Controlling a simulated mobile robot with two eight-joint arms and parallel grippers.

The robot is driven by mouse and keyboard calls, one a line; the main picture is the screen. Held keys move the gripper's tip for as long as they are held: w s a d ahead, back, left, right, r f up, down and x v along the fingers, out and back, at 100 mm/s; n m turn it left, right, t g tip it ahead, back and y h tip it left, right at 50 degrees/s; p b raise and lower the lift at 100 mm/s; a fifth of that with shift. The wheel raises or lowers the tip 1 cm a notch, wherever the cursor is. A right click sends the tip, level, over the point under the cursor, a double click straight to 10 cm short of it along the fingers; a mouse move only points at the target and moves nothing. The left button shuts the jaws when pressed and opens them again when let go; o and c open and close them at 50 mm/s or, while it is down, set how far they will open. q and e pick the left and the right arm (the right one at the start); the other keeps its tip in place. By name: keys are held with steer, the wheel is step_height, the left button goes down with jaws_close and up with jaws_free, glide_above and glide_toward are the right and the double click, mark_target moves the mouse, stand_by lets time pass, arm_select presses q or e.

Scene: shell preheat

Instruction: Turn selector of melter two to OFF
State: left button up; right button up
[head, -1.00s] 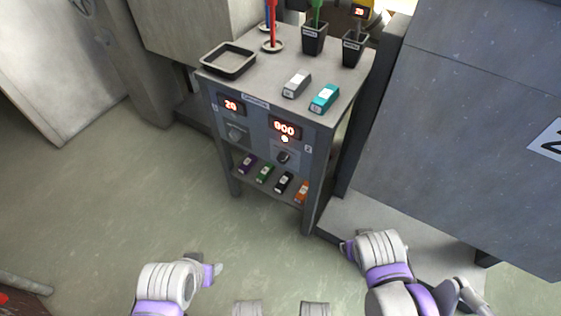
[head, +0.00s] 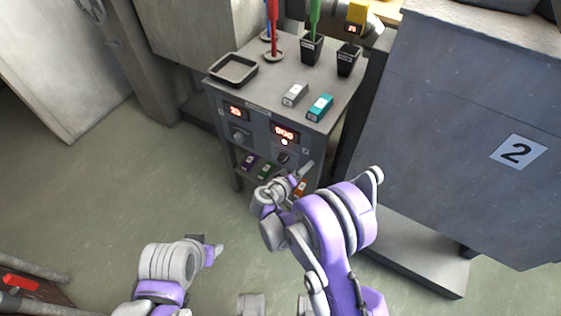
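The control cabinet stands ahead of me with two displays on its front. The left display (head: 235,111) reads 20 and has a knob (head: 239,136) under it. The right display (head: 284,133) seems to read 900, with a lit red indicator (head: 284,142) below it. The right selector knob (head: 282,158) sits under that indicator, its pointer too small to read. My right gripper (head: 304,178) is raised close in front of the cabinet, just below and right of this knob; its finger gap is not clear. My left gripper (head: 217,250) is low at the left, away from the cabinet, its opening unclear.
On the cabinet top are a black tray (head: 233,69), a grey block (head: 295,94), a teal block (head: 320,107) and two dark cups. Coloured blocks lie on the lower shelf, partly behind my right arm. A large grey unit marked 2 (head: 517,152) stands at right.

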mark_target(282, 162)
steer(key=s+a+f+n+t+p, duration=0.1)
steer(key=s+a+f+t+p, duration=0.15)
steer(key=a, duration=0.35)
steer(key=s+a+f+n+t+p, duration=0.1)
steer(key=a+f+t, duration=0.2)
steer(key=a, duration=0.2)
steer(key=x, duration=1)
steer(key=shift+w+f+p, duration=0.2)
steer(key=shift+w+p, duration=0.05)
steer(key=shift+p, duration=0.15)
jaws_close()
